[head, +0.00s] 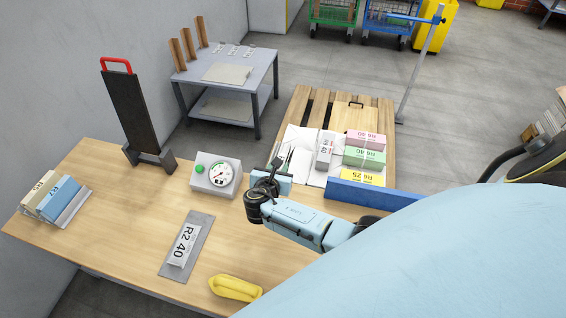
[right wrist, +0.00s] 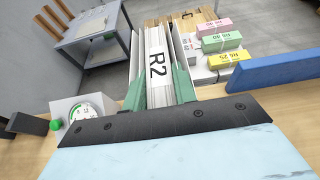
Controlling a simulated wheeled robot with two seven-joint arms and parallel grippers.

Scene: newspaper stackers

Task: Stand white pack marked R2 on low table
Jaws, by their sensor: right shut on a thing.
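My right gripper (right wrist: 159,84) is shut on a white pack marked R2 (right wrist: 157,62), which stands upright between its green fingers. In the head view my right gripper (head: 283,163) is over the far edge of the wooden bench, near the pallet; the pack is hard to make out there against white sheets. A grey two-level table (head: 262,72), likely the low table, stands at the back left, away from the gripper; it also shows in the right wrist view (right wrist: 85,38). A white piece marked R2 40 (head: 184,246) lies on a grey plate on the bench. My left gripper is not in view.
The wooden bench (head: 130,225) holds a dial scale (head: 216,176), a black upright stand (head: 133,108), packs at left and a yellow object (head: 235,288). Pink, green and yellow packs (head: 364,156) lie on the pallet (head: 380,110). A blue rail (head: 372,193) borders the bench.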

